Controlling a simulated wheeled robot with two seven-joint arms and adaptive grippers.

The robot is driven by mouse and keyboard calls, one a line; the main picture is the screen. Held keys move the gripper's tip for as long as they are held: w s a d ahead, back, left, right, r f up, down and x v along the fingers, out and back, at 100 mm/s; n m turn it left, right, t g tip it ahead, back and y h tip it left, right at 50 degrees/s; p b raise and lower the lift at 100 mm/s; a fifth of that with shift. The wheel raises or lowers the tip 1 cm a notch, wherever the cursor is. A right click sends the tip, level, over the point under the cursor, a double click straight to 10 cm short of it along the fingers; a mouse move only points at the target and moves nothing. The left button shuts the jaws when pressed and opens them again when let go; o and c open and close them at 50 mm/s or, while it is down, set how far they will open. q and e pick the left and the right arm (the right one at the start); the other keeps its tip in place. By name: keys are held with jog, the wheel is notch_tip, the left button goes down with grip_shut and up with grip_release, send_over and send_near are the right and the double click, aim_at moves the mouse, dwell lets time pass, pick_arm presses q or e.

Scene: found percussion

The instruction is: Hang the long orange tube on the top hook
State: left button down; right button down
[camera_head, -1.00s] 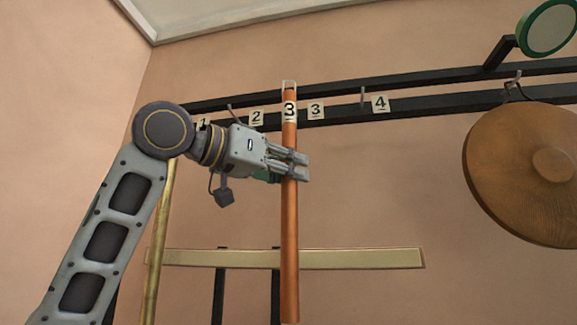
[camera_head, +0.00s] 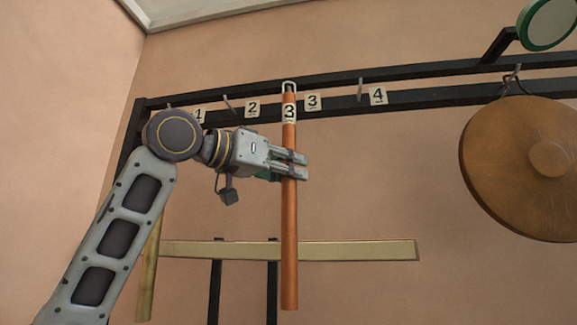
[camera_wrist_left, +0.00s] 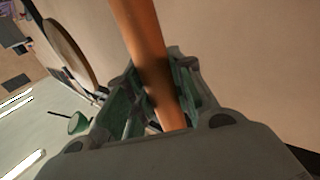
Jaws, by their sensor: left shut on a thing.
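The long orange tube (camera_head: 289,225) hangs upright in my left gripper (camera_head: 297,166), which is shut around its upper part. The tube carries a label 3 and a pale wire loop at its top. In the head view the loop overlaps the upper black rail (camera_head: 220,98) near the rail's label 3 (camera_head: 312,102). Whether the loop is on a hook cannot be told; the hook there is hidden. Other hooks show by labels 2 (camera_head: 227,103) and 4 (camera_head: 360,88). In the left wrist view the tube (camera_wrist_left: 142,40) runs between the fingers. My right gripper is not in view.
A pale horizontal bar (camera_head: 350,250) lies behind the tube. A yellowish tube (camera_head: 147,275) hangs at the left, partly behind my arm.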

pick_arm(q)
jog(key=shift+w+d+f+p, duration=0.15)
jog(key=shift+w+f+p, duration=0.1)
jog(key=shift+w, duration=0.6)
jog(key=shift+w+d+f+p, duration=0.15)
jog(key=shift+w+f+p, duration=0.1)
jog(key=shift+w, duration=0.55)
jog(key=c, duration=1.1)
grip_release()
jog(key=shift+c, duration=0.2)
jog(key=shift+f, duration=0.1)
jog(key=v, duration=1.2)
